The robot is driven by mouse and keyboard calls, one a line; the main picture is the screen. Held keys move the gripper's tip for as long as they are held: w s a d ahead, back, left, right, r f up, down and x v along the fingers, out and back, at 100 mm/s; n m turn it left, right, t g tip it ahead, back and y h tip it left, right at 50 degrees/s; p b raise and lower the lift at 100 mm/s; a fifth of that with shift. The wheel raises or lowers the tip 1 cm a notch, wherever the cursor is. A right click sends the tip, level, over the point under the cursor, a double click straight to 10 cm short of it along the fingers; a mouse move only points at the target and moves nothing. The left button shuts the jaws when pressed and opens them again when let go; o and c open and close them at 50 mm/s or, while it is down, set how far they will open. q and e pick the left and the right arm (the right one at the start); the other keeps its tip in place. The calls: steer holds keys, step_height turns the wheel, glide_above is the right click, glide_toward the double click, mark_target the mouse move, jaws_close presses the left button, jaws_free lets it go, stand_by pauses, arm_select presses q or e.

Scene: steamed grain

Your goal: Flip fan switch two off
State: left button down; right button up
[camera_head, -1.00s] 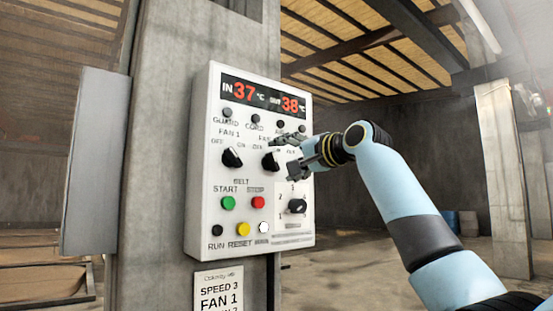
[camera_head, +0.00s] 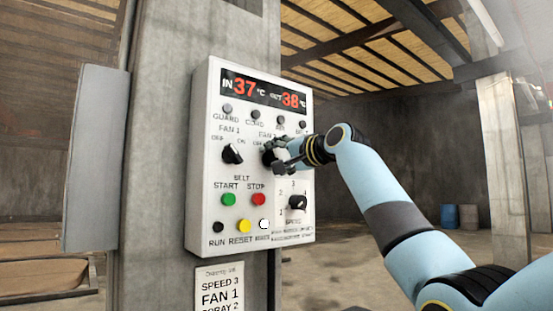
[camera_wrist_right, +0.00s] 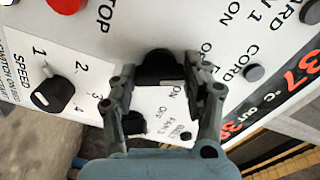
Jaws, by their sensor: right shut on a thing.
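The white control panel (camera_head: 205,200) is fixed to a concrete pillar. Fan switch two is a black rotary knob (camera_head: 267,156) in the middle of the panel, right of the fan 1 knob (camera_head: 232,154). My right gripper (camera_head: 272,160) is at this knob with its fingers shut on it from either side, partly hiding it. In the right wrist view the knob (camera_wrist_right: 160,66) sits between the two fingertips (camera_wrist_right: 160,75). Which way its pointer faces cannot be told. My left gripper is not in view.
Below are a green start button (camera_head: 228,199), a red stop button (camera_head: 258,199) and a black speed knob (camera_head: 297,202). Another black knob (camera_wrist_right: 132,122) lies under my gripper in the wrist view. A paper note (camera_head: 219,290) hangs below the panel. Right of the panel is open.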

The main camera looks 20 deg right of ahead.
steer(key=shift+c, duration=0.6)
steer(key=shift+n+p, duration=0.3)
steer(key=shift+n, duration=1.1)
steer(key=o, duration=1.2)
steer(key=shift+c, duration=0.2)
steer(key=shift+s+d, duration=0.1)
steer(key=shift+s, duration=0.05)
steer(key=v, duration=1.1)
steer(key=shift+s, duration=0.35)
